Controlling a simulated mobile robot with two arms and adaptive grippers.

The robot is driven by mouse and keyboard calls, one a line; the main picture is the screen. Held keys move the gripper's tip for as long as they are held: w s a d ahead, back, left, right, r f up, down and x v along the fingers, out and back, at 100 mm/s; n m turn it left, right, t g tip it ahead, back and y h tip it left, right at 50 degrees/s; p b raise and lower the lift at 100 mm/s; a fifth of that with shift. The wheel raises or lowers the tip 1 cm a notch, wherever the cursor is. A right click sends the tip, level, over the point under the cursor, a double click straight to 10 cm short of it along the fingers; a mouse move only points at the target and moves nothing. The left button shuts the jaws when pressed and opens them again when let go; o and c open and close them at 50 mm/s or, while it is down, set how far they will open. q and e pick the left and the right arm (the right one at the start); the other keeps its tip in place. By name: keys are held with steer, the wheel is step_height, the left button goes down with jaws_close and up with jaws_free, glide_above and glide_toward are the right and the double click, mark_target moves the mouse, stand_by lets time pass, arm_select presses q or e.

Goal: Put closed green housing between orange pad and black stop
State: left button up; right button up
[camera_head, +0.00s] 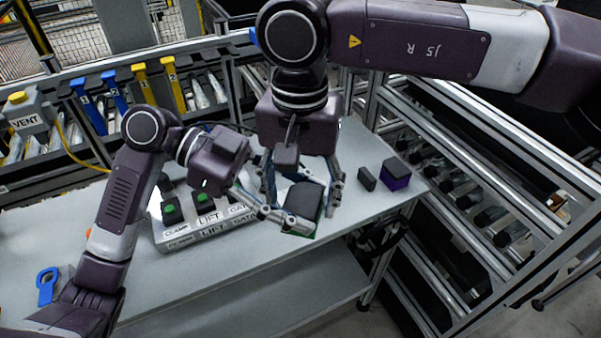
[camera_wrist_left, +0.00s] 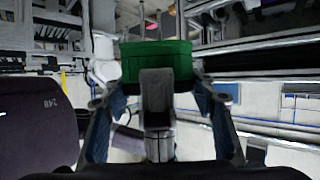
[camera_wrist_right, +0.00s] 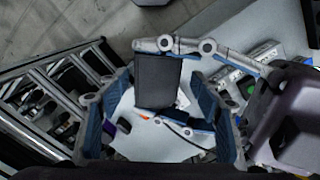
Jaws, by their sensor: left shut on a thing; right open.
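The green housing (camera_head: 303,205) has a dark top and a green lower edge in the head view. My left gripper (camera_head: 290,212) is shut on it and holds it near the table's front edge. Its green side (camera_wrist_left: 156,55) shows in the left wrist view. My right gripper (camera_head: 303,185) comes down from above with its fingers open around the housing. In the right wrist view the dark top (camera_wrist_right: 157,80) lies between the spread fingers, with the left fingers along its sides. A small black block (camera_head: 367,178) stands to the right. I cannot make out the orange pad clearly.
A purple block with a dark top (camera_head: 396,174) stands near the table's right end. A grey control box (camera_head: 209,236) with green buttons stands left of the housing. A blue tool (camera_head: 47,286) lies at far left. A metal rack (camera_head: 480,190) borders the table's right.

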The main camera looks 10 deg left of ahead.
steer(key=shift+f, duration=0.6)
steer(key=c, duration=1.2)
arm_select(q)
steer(key=o, duration=1.3)
arm_select(e)
steer(key=shift+c, duration=0.6)
